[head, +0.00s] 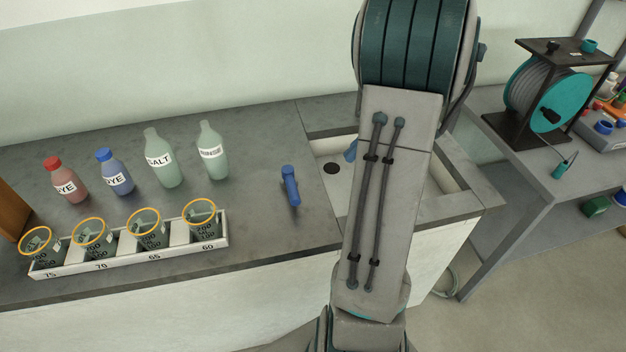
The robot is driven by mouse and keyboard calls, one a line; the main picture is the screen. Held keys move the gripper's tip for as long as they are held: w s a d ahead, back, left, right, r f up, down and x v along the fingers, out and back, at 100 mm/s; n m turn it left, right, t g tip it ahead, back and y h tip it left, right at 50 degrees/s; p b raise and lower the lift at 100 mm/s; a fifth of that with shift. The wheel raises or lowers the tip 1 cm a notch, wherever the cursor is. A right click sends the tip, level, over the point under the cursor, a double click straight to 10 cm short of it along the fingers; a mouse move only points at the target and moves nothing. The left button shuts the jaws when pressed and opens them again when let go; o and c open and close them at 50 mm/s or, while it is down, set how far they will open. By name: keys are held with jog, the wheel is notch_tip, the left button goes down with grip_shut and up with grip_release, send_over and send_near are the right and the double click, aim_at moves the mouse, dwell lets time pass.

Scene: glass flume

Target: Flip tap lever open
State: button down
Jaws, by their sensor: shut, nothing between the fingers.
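The sink (327,148) is set into the grey counter, with a dark round drain showing in its basin. A small blue part (350,151) shows over the basin at the left edge of my arm; most of what it belongs to is hidden, and I cannot tell if it is the tap lever. My arm covers the middle of the sink. My gripper is not visible.
Red (67,182), blue (115,174) and two pale green bottles (163,160) stand on the counter. A white rack (130,257) holds beakers with orange rims along the front. A cable reel (550,95) stands on the right bench, with a floor gap between bench and counter.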

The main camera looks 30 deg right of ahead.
aim_at(291, 185)
jog(key=x, duration=1)
jog(key=shift+s+a, duration=0.1)
jog(key=shift+a, duration=0.05)
jog(key=a, duration=0.1)
jog(key=w+a+p, duration=0.1)
jog(key=a, duration=0.1)
jog(key=shift+f, duration=0.25)
jog(key=shift+w+a+f, duration=0.1)
jog(key=shift+a, duration=0.25)
